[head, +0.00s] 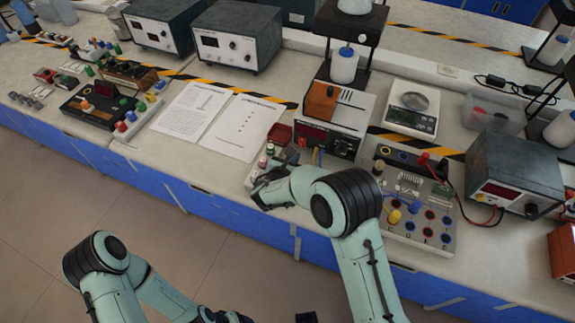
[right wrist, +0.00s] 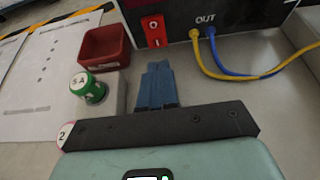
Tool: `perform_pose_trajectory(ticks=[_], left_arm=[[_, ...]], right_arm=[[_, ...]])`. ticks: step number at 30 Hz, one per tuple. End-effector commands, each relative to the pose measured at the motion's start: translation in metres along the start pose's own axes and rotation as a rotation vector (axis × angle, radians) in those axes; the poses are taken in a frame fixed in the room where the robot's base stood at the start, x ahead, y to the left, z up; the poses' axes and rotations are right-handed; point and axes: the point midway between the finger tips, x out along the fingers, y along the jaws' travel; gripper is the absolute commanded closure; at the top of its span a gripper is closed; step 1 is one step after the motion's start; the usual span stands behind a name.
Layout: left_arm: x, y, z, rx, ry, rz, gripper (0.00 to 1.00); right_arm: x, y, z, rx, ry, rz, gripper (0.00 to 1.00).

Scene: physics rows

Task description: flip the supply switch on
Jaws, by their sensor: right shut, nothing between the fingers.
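The supply is a dark box (right wrist: 225,12) with a red rocker switch (right wrist: 155,30) at the left of its front, marked O at the top. In the head view the supply (head: 340,143) shows a red display and stands just beyond my right gripper (head: 268,178). In the right wrist view my right gripper's blue fingers (right wrist: 156,72) are shut and empty. They point toward the switch, with a gap of bench between. My left arm is low in the head view; its gripper is mostly out of frame.
Yellow and blue leads (right wrist: 220,60) run from OUT to the right. A green 5 A cap (right wrist: 88,87) on a grey block and a red tray (right wrist: 104,48) sit left of my fingers. Papers (head: 240,125) lie left; a socket panel (head: 415,215) is at right.

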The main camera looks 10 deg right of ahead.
Motion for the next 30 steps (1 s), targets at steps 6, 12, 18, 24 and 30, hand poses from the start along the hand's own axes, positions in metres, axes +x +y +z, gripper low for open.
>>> perform_pose_trajectory(ticks=[6,12,18,24,30], left_arm=[[-0.009,0.004,-0.002,0.002,0.004,0.002,0.24],[-0.01,0.004,-0.003,0.002,0.005,0.002,0.24],[-0.01,0.004,-0.002,0.002,0.005,0.002,0.24],[0.002,-0.001,0.0,0.0,0.0,0.0,0.24],[-0.002,0.001,-0.001,0.0,0.001,0.0,0.24]], right_arm=[[0.027,0.0,0.011,0.001,-0.001,-0.001,1.0],[0.034,0.0,0.011,0.0,0.0,0.0,1.0],[0.033,0.0,0.011,0.0,0.0,0.0,1.0],[0.036,-0.001,0.007,0.0,-0.02,0.0,1.0],[0.035,0.0,0.011,0.0,-0.021,-0.001,1.0]])
